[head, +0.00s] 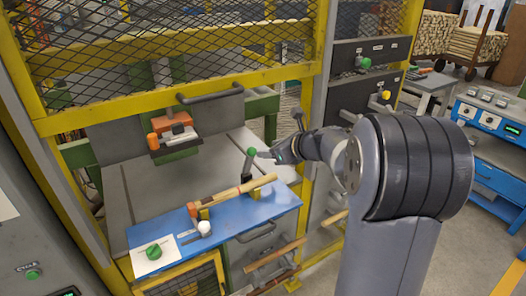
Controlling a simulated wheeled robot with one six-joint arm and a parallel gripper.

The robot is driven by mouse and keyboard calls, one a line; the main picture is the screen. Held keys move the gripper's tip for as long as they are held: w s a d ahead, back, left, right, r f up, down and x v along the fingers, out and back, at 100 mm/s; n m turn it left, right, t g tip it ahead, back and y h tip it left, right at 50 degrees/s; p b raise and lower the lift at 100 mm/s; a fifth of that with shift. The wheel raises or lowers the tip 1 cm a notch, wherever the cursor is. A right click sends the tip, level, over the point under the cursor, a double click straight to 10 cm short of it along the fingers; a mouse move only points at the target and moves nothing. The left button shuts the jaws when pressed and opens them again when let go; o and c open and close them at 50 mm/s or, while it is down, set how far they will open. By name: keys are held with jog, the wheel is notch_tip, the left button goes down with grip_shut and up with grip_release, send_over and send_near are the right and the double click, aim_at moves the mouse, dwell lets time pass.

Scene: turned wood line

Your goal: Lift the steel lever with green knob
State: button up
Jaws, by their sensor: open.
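The steel lever with green knob (247,168) stands near the back edge of the blue bench top, slightly tilted, its round green knob (252,152) at the upper end. My gripper (266,154) is open, at the right of the green knob and at about its height. Its fingers point left toward the knob. The fingers are small in this view, so I cannot tell whether they touch the knob. The lever's lower end is partly hidden by the wooden workpiece.
On the blue bench top (272,215), a turned wood piece (240,191) lies beside the lever. A yellow frame with mesh (180,60) stands above.

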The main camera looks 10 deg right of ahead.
jog(key=shift+s+d+r, duration=0.25)
jog(key=shift+s, duration=0.2)
